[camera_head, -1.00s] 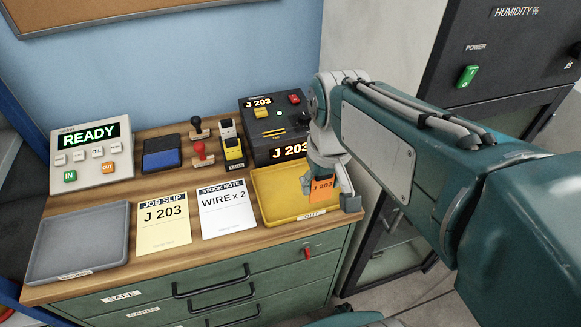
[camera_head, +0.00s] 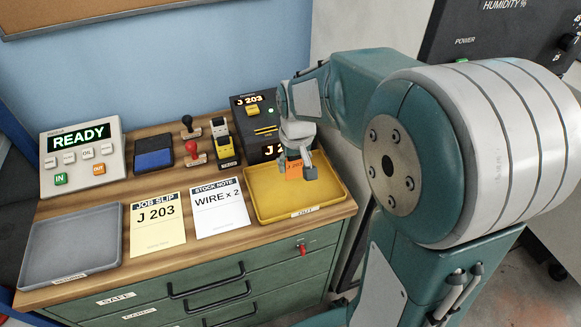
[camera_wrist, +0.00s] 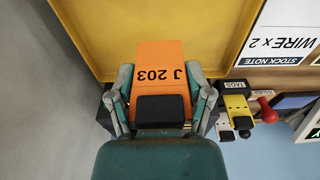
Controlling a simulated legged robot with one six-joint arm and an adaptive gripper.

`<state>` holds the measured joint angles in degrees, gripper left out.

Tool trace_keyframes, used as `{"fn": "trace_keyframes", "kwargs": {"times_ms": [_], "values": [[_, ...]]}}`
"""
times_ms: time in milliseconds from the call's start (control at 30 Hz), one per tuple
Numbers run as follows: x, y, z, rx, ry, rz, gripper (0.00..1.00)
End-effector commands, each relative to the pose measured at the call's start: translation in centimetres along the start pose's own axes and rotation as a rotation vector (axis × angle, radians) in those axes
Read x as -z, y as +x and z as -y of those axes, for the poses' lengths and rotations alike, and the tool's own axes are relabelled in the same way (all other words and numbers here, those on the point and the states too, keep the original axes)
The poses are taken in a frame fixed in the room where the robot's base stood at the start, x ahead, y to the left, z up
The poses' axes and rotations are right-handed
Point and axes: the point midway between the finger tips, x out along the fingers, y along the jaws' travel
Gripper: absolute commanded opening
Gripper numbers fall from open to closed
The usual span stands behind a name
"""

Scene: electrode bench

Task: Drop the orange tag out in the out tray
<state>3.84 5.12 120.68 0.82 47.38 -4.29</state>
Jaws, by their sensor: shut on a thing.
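The orange tag (camera_wrist: 158,66), printed J 203, is between the fingers of my gripper (camera_wrist: 160,100), which is shut on it in the wrist view. In the head view the orange tag (camera_head: 293,168) hangs from my gripper (camera_head: 298,168) over the back part of the yellow out tray (camera_head: 275,205), labelled OUT. The tray looks empty. It also fills the upper part of the wrist view (camera_wrist: 105,30). I cannot tell how high the tag is above the tray floor.
The dark tag printer (camera_head: 258,125) stands just behind the tray. The stock note (camera_head: 219,208), job slip (camera_head: 157,224) and grey tray (camera_head: 72,248) lie to the left. Stamps (camera_head: 196,153) and a READY panel (camera_head: 82,157) stand at the back.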

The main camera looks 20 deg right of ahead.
Motion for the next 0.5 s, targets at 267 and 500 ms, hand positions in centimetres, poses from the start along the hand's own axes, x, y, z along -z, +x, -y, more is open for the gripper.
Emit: {"fn": "trace_keyframes", "kwargs": {"times_ms": [267,500], "values": [[0.7,3.0,-0.1,0.000,0.000,0.005,0.31],[0.6,4.5,-0.1,0.000,0.000,-0.001,0.31]]}}
